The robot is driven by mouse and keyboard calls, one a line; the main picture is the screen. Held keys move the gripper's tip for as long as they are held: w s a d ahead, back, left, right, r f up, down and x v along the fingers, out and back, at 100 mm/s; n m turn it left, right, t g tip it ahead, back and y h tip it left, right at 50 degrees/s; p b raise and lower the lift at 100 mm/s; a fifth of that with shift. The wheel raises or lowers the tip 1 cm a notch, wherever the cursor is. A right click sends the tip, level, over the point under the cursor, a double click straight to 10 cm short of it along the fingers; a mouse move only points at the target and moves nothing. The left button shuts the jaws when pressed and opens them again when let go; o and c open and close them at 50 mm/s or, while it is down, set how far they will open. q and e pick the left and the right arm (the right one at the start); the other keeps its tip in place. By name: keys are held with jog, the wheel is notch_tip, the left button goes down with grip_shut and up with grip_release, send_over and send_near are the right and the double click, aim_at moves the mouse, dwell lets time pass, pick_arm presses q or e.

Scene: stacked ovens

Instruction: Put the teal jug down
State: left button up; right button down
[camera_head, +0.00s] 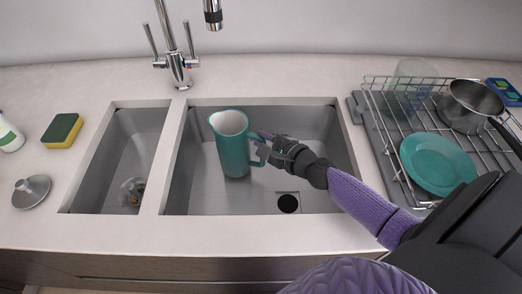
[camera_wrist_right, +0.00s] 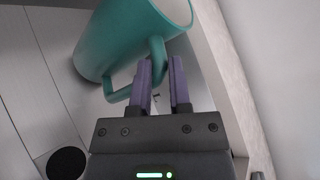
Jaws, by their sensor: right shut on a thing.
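The teal jug (camera_head: 232,146) is upright in or over the larger basin of the sink (camera_head: 310,160), left of the basin's middle. Its handle faces right, toward my right gripper (camera_head: 262,143). In the right wrist view the jug (camera_wrist_right: 118,45) fills the upper middle, and the purple fingers of the right gripper (camera_wrist_right: 162,85) are shut on its handle. I cannot tell whether the jug's base touches the basin floor. My left gripper is not in view.
A dish rack (camera_head: 385,125) with a teal plate (camera_head: 438,162), a pot (camera_head: 468,105) and a clear glass stands right of the sink. A tap (camera_head: 178,65) rises behind. A sponge (camera_head: 62,130) and a drain plug (camera_head: 31,190) lie left.

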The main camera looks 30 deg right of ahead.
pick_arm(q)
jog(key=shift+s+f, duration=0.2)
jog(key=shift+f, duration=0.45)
pick_arm(e)
jog(key=shift+f, duration=0.8)
jog(key=shift+f+b, duration=0.2)
jog(key=shift+b, duration=0.15)
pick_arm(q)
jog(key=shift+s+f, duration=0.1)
pick_arm(e)
jog(key=c, duration=0.6)
grip_release()
jog(key=shift+o, duration=0.2)
pick_arm(q)
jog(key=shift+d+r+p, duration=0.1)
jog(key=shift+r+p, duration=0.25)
jog(key=shift+p, duration=0.1)
pick_arm(e)
jog(key=v, duration=1.2)
jog(key=shift+r, duration=0.2)
